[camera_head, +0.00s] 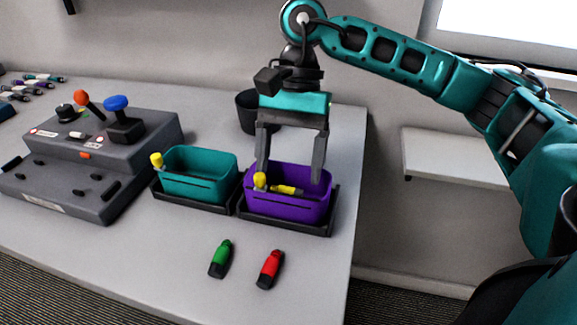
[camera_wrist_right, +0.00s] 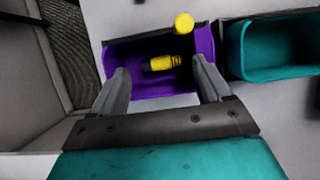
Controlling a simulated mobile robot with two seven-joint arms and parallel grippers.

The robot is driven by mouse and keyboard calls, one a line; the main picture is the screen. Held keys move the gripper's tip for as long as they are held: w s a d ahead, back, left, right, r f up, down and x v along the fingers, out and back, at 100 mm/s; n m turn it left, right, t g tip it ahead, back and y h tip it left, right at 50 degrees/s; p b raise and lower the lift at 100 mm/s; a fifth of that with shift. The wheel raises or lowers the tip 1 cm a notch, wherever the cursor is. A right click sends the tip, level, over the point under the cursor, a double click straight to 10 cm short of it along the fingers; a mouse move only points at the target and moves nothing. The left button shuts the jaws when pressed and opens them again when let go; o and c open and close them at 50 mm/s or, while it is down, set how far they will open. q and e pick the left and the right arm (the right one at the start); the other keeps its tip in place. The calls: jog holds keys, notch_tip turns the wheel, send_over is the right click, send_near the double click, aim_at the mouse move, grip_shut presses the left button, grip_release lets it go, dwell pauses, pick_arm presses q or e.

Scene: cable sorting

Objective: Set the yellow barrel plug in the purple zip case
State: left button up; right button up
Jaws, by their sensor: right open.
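The purple zip case (camera_head: 285,207) stands in a dark tray on the table, open at the top. The yellow barrel plug (camera_head: 285,189) lies inside it; in the right wrist view the plug (camera_wrist_right: 162,63) has a yellow body and a dark end and rests on the case floor. My right gripper (camera_head: 289,176) is above the case with its fingers apart, reaching down to the rim. In the wrist view the open fingers (camera_wrist_right: 164,80) are on either side of the plug, not touching it. A yellow knob (camera_head: 260,181) is at the case's left side. My left gripper is not in view.
A teal case (camera_head: 200,178) with a yellow knob stands left of the purple one. A green plug (camera_head: 221,259) and a red plug (camera_head: 270,270) lie in front. A grey control box (camera_head: 90,165) is at left, a dark cup (camera_head: 247,112) behind. The table's right edge is close.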

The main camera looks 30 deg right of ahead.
jog(key=p+v, duration=0.1)
jog(key=v, duration=0.9)
jog(key=shift+p, duration=0.4)
jog(key=shift+w+r, duration=0.1)
